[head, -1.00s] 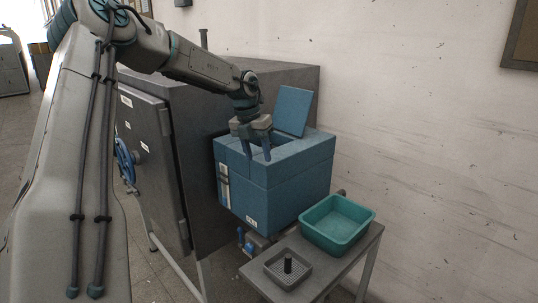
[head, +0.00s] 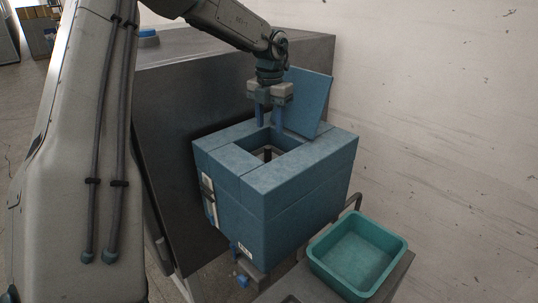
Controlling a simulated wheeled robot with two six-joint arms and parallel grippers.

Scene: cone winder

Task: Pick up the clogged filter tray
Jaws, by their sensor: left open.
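The blue box (head: 300,195) on the side of the grey cabinet has a square opening in its top, and its lid (head: 308,100) stands raised behind. Inside the opening a dark upright post (head: 267,154) shows, apparently the handle of the filter tray; the tray body is mostly hidden by the box walls. My left gripper (head: 270,122) points down at the far edge of the opening, above and behind the post. Its two blue fingers are apart with nothing between them. My right gripper is out of view.
A teal bin (head: 357,255), empty, stands on a small side table (head: 392,283) in front of the box. The grey cabinet (head: 165,100) stands left of the box, the wall right.

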